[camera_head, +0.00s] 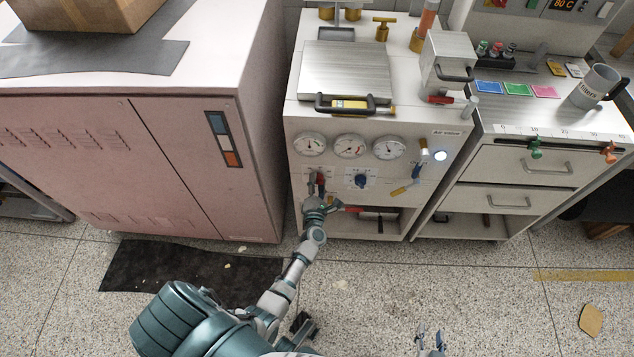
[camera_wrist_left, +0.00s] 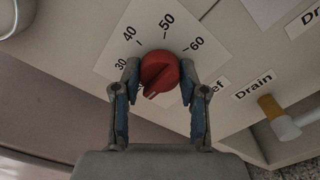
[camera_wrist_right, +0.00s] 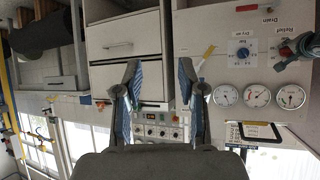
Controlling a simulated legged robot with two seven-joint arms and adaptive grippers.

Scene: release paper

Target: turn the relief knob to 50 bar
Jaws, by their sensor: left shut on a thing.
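The red relief knob (camera_wrist_left: 160,72) sits on a white dial plate (camera_wrist_left: 129,55) marked 30, 40, 50 and 60. Its ridge appears to slant toward the lower left of the left wrist view; I cannot tell the exact reading. My left gripper (camera_wrist_left: 160,78) is shut on the knob, one finger on each side. In the head view the left gripper (camera_head: 318,192) is at the panel front, partly covering the red knob (camera_head: 319,178). My right gripper (camera_wrist_right: 159,82) is open and empty, away from the panel; it also shows at the bottom of the head view (camera_head: 431,341).
Three round gauges (camera_head: 350,146) sit above the knob. A blue knob (camera_head: 361,181) is just to its right, then a yellow-handled lever (camera_head: 404,188). A drain valve (camera_wrist_left: 279,118) is beside the relief dial. A pink cabinet (camera_head: 170,160) stands at left.

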